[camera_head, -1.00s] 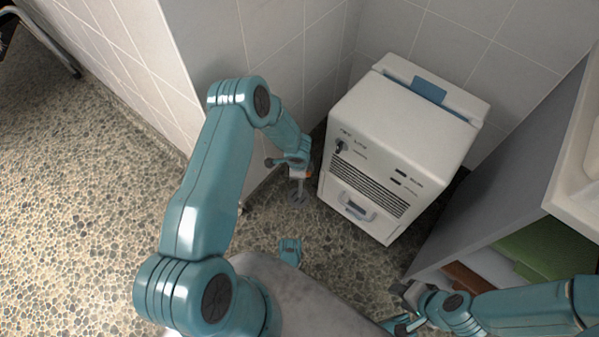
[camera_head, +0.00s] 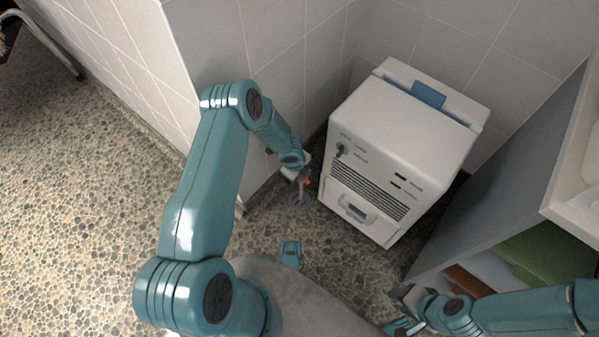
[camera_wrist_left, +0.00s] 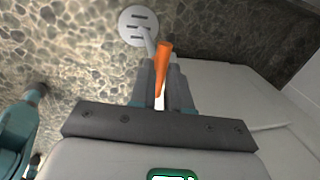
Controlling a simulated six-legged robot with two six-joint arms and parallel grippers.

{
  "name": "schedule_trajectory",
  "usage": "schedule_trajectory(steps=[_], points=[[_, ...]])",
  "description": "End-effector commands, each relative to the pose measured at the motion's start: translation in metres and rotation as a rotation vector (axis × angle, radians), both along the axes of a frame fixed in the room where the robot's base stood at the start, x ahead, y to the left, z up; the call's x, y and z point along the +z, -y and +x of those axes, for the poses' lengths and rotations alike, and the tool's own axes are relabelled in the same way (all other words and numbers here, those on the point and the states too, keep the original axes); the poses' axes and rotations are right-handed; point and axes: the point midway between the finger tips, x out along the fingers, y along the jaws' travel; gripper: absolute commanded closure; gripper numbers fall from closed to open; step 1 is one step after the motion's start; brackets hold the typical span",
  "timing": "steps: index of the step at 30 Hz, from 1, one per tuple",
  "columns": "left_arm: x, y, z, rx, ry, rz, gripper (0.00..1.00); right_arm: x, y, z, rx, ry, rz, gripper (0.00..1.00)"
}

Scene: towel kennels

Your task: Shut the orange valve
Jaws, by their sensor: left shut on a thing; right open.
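The orange valve handle (camera_head: 305,181) shows small in the head view, at the end of my left arm, low between the tiled wall and the white machine. In the left wrist view the orange handle (camera_wrist_left: 163,66) sits between the fingers of my left gripper (camera_wrist_left: 166,88), which is shut on it. A thin pale stem runs from the handle toward a round grey slotted plate (camera_wrist_left: 137,26) at floor level. The fingers hide part of the handle. My right gripper (camera_head: 402,308) is open and empty at the lower right, beside the shelf unit.
A white machine (camera_head: 395,140) with a knob, vents and a blue part on top stands just right of my left gripper. A tiled wall corner (camera_head: 215,60) is close on the left. A grey shelf unit (camera_head: 500,170) holding folded towels (camera_head: 545,250) stands right. Pebbled floor is open at left.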

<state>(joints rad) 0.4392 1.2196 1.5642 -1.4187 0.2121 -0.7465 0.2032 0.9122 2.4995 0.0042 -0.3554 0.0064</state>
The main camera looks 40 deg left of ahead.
Motion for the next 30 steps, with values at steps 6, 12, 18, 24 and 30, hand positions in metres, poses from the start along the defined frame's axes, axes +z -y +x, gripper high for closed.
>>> schedule_trajectory(steps=[6, 12, 18, 24, 30], points=[[0.0, 0.001, 0.0, -0.015, 0.0, -0.001, 1.0, 0.001, 0.0, -0.001, 0.001, -0.002, 0.0, 0.58], [0.0, 0.001, 0.0, -0.015, 0.0, -0.001, 1.0, 0.001, 0.0, 0.0, 0.001, -0.002, 0.0, 0.58], [0.0, 0.001, 0.0, -0.013, 0.0, 0.0, 0.58, 0.001, 0.0, 0.0, 0.001, -0.002, 0.0, 0.58], [0.001, 0.0, 0.0, -0.012, 0.0, -0.001, 0.58, 0.001, 0.0, 0.0, 0.0, -0.001, 0.0, 0.58], [0.025, 0.0, -0.003, -0.011, 0.002, 0.0, 0.58, 0.011, -0.002, -0.002, 0.006, -0.004, 0.002, 0.58]])
